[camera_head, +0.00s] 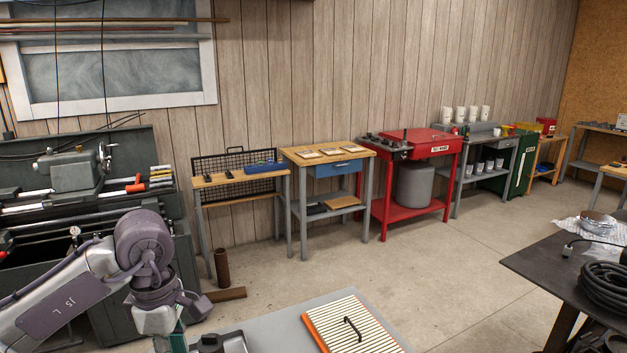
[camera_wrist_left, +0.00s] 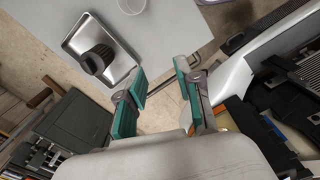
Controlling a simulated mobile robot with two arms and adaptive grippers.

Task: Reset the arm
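My left arm comes in from the left in the head view, bent at a purple-grey joint, with its gripper (camera_head: 178,340) low at the bottom edge. The left wrist view shows the two teal-padded fingers of this gripper (camera_wrist_left: 160,76) spread apart. No object is held between them. Grey tabletop and floor show past the fingertips. My right arm and right gripper are in neither view.
A grey table (camera_head: 270,318) carries an orange-framed pleated filter (camera_head: 318,330) with a black hooked piece on it. In the wrist view a metal tray (camera_wrist_left: 78,40) holds a dark part beside a pale cup (camera_wrist_left: 132,5). A black table (camera_head: 545,268) stands right; floor between is open.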

